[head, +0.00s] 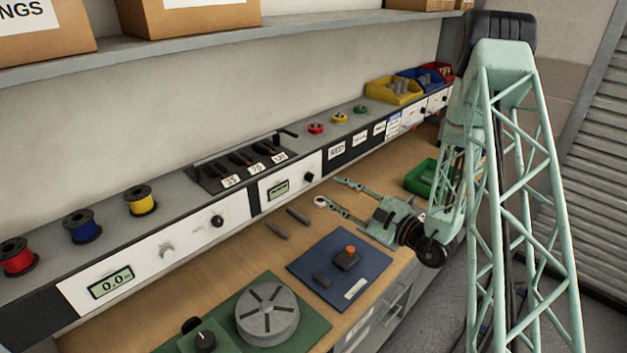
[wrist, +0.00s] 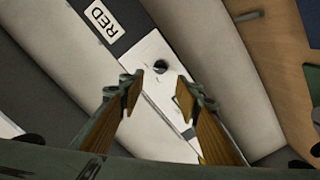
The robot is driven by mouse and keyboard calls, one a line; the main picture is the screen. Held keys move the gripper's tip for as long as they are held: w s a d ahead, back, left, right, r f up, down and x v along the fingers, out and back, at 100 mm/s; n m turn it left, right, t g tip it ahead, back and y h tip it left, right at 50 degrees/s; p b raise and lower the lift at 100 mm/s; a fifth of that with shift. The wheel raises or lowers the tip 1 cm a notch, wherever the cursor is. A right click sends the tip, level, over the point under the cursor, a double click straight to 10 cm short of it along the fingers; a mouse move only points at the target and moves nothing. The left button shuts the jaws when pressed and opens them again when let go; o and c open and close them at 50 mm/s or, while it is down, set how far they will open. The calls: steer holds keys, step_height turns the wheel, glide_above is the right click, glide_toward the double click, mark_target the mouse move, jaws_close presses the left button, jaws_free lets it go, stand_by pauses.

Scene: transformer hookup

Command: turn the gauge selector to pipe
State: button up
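A black round knob (head: 309,177) sits at the right end of a small white panel (head: 262,197) with a green-grey display (head: 280,188). It appears to be the gauge selector; its markings are too small to read. In the wrist view the knob (wrist: 161,67) lies just beyond the gap between my fingertips, near the middle. The display (wrist: 186,106) is partly hidden behind the right finger. My gripper (head: 331,190) is open and empty, its two fingers spread and pointing at the panel. No contact with the knob shows.
A dark strip with a RED label (head: 337,152) adjoins the panel. Tools in slots marked 35, 70 and 120 (head: 248,160) stand above it. Two dark pieces (head: 297,215) lie on the bench below, near a blue mat (head: 358,268) and a green bin (head: 420,176).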

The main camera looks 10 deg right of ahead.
mark_target(312, 179)
steer(key=shift+p+x, duration=0.45)
steer(key=shift+x, duration=4.65)
steer(key=shift+c, duration=0.7)
steer(key=c, duration=0.7)
